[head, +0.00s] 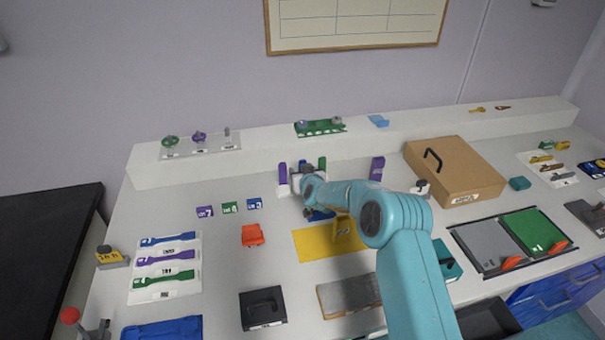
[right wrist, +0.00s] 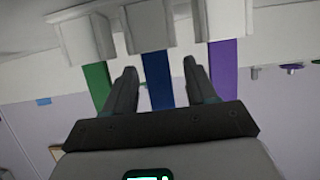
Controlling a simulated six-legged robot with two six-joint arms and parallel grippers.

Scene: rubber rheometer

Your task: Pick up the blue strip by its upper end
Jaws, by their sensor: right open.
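The blue strip (right wrist: 158,82) shows in the right wrist view, standing in the middle white holder (right wrist: 150,24) of a rack; that view looks upside down. A green strip (right wrist: 97,86) and a purple strip (right wrist: 223,68) stand in the holders on either side. My right gripper (right wrist: 159,68) is open, with one finger on each side of the blue strip in the picture; I cannot tell whether either finger touches it. In the head view my right gripper (head: 304,172) is at the rack and hides the blue strip, between the purple strip (head: 283,173) and the green one. My left gripper is not in view.
A purple piece (head: 377,167) stands to the right of the rack. A raised white ledge (head: 260,143) runs behind it. A yellow mat (head: 312,246) lies in front, partly under my right arm. A brown case (head: 460,166) stands at right, an orange block (head: 252,235) at front left.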

